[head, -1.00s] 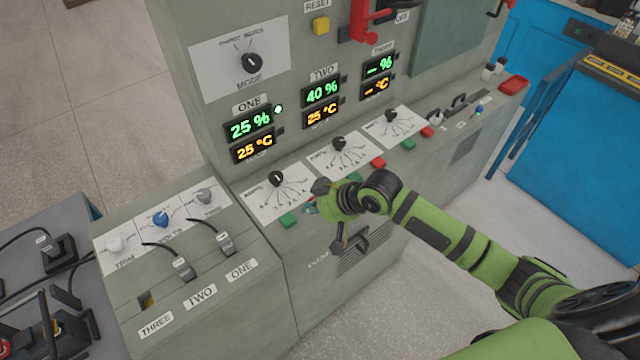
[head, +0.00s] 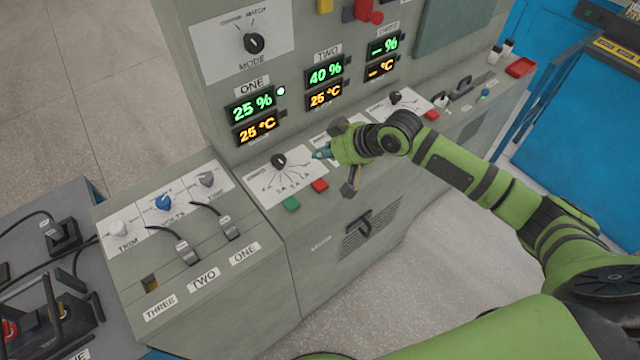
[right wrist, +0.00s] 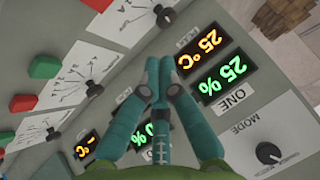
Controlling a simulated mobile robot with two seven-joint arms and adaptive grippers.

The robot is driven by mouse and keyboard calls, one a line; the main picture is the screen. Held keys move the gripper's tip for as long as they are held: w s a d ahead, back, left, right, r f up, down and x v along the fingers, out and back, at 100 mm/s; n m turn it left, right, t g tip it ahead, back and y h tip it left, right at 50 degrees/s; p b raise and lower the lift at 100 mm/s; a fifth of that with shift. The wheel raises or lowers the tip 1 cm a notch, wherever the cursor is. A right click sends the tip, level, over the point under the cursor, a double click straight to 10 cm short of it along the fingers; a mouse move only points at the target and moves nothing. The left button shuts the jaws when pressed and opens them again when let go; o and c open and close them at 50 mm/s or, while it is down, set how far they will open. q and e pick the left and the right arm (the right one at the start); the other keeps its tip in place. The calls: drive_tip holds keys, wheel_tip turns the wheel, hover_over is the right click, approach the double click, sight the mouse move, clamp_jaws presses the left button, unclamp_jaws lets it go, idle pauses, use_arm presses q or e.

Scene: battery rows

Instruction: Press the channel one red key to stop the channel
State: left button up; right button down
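The channel one red key (head: 320,185) sits on the sloped desk below the ONE dial (head: 279,161), right of the green key (head: 291,204). In the right wrist view the red key (right wrist: 97,3) is cut by the top edge. My right gripper (head: 321,153) is up and behind the red key in the head view, apart from it. Its teal fingers (right wrist: 160,64) are together and empty in the right wrist view. The ONE display (head: 252,105) reads 25 % and 25 °C, with a lit lamp (head: 281,91) beside it. My left gripper is out of view.
My right arm and gripper hide much of the TWO dial panel. In the right wrist view, the channel two green key (right wrist: 43,66) and red key (right wrist: 22,103) show. Levers (head: 187,250) stand on the left desk.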

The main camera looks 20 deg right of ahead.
drive_tip(key=b, duration=0.6)
hover_over(323, 185)
wheel_tip(323, 185, down, 6)
drive_tip(key=shift+f, duration=0.25)
drive_tip(key=shift+a+f+b, duration=0.1)
drive_tip(key=shift+f+b, duration=0.35)
drive_tip(key=shift+f, duration=0.3)
drive_tip(key=shift+f, duration=0.1)
drive_tip(key=shift+f, duration=0.35)
drive_tip(key=shift+f, duration=0.45)
idle(0.7)
drive_tip(key=shift+r+p, duration=0.85)
drive_tip(key=shift+p, duration=0.1)
